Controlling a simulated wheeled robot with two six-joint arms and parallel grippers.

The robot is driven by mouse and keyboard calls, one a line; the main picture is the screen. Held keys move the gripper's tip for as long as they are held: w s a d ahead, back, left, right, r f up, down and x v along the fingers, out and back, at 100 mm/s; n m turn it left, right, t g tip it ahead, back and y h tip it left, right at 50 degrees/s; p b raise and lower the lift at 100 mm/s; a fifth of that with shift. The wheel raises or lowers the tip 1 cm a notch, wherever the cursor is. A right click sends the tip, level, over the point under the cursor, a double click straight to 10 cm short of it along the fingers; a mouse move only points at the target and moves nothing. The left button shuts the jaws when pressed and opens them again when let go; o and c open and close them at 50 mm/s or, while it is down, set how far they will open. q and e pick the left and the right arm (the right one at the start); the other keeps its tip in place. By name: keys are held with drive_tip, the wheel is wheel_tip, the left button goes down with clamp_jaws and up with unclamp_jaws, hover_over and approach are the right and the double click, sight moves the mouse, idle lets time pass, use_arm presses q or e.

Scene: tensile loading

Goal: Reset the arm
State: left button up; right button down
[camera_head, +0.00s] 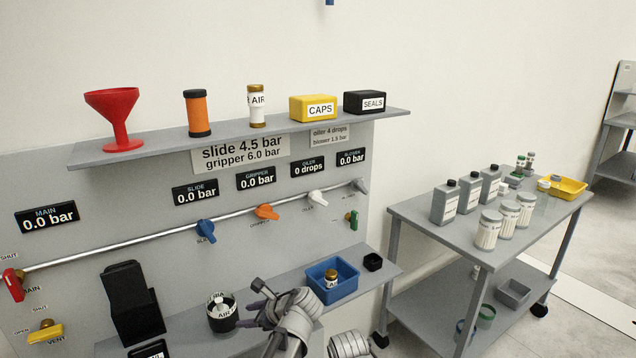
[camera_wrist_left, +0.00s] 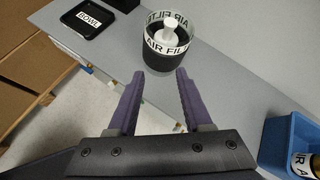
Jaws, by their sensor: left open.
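My left gripper (camera_head: 252,304) is low in the middle of the head view, over the lower shelf just right of the air filter cup (camera_head: 222,313). In the left wrist view its two purple fingers (camera_wrist_left: 160,75) are apart, with nothing between them. The cup (camera_wrist_left: 167,62), clear with a black band, a white core and an air filter label, stands upright beyond the fingertips. A gap to the cup shows. My right gripper is not in view.
A blue bin (camera_head: 342,268) holding a brass-topped part stands right of my gripper on the lower shelf (camera_head: 285,275). A black holder (camera_head: 133,300) stands at left. Valve handles and a pipe line the panel above. A cart (camera_head: 420,225) with bottles stands at right.

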use_arm(q)
drive_tip(key=s+d+f+n+g+h, duration=0.2)
drive_tip(key=s+f+n+h, duration=0.25)
drive_tip(key=s+n, duration=0.4)
drive_tip(key=s+d+f+n+g+h, duration=0.15)
drive_tip(key=s+f+n+h, duration=0.3)
drive_tip(key=n, duration=0.75)
drive_tip(key=s+d+r+m+g+p, duration=0.1)
drive_tip(key=s+d+r+m+p, duration=0.1)
drive_tip(key=d+r+p, duration=0.3)
drive_tip(key=s+d+r+m+g+p, duration=0.1)
drive_tip(key=s+d+r+p, duration=0.3)
drive_tip(key=d+r+p, duration=0.2)
drive_tip(key=shift+s+r+m+y+p, duration=0.35)
drive_tip(key=shift+s+r+y, duration=0.05)
drive_tip(key=shift+r, duration=0.05)
